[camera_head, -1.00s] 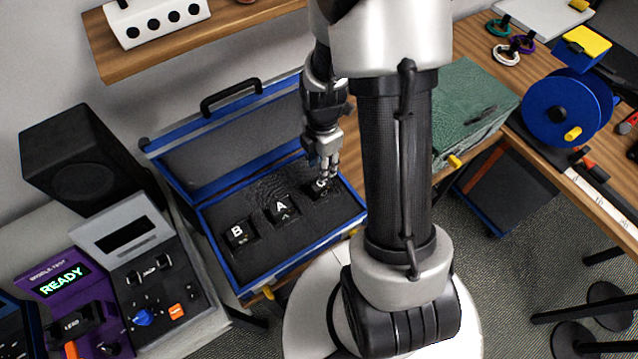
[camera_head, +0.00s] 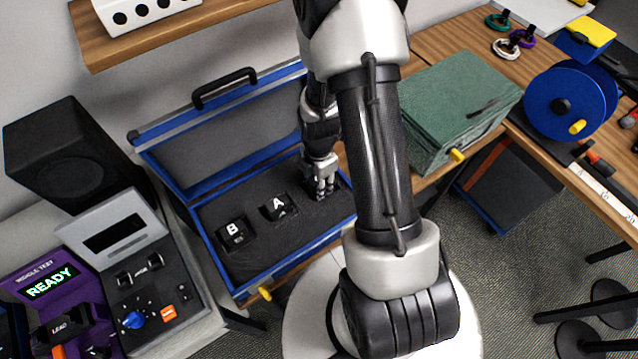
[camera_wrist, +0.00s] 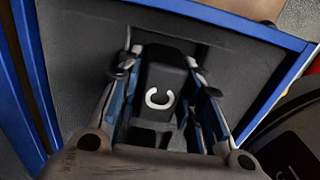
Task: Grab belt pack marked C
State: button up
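The belt pack marked C (camera_wrist: 160,92) is a black block with a white letter on top. It sits in the dark foam of the open blue case (camera_head: 262,284). My gripper (camera_head: 321,188) is down in the case at the right end of the row and largely hides this pack in the head view. In the wrist view, my gripper (camera_wrist: 160,72) has one finger on each side of the pack. The fingers look spread around it; firm contact cannot be made out. Belt packs A (camera_head: 278,205) and B (camera_head: 233,232) sit to the left in the foam.
The case's raised lid (camera_head: 222,135) stands behind the packs. A black speaker (camera_head: 72,155) and test devices (camera_head: 150,268) stand at left. A green box (camera_head: 450,105) and a blue reel (camera_head: 563,103) are at right. A wooden shelf (camera_head: 180,32) hangs above.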

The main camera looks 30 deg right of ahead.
jog(key=shift+r, duration=0.1)
jog(key=shift+c, duration=0.5)
grip_shut()
